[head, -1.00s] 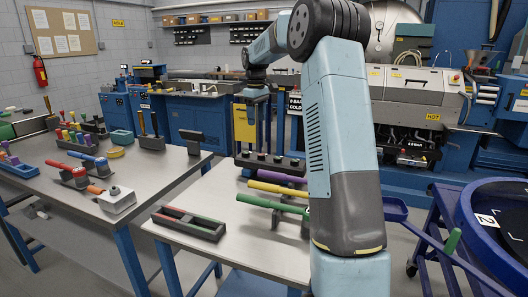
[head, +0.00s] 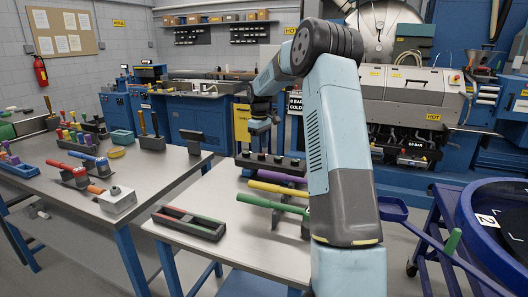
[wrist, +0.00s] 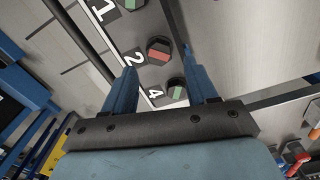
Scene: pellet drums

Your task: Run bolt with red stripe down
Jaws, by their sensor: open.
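A bolt with a red-striped head (wrist: 159,49) stands in a dark numbered rack (head: 268,172), beside the white "2" in the wrist view. A green-striped bolt (wrist: 177,89) is beside the "4", and another green-marked bolt (wrist: 132,4) is at the top edge near the "1". My gripper (wrist: 162,71) is open and empty. Its two blue fingers are spread to either side, with the red-striped head just past the line of their tips. I see no contact. In the head view my gripper hangs above the rack, and the stripe colours are too small to tell.
Purple, yellow and green handles (head: 272,203) lie right in front of the rack. A red-and-green-edged tray (head: 188,224) sits at the table's front left. The table (head: 230,195) is clear between them. A blue drum (head: 500,220) stands at right.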

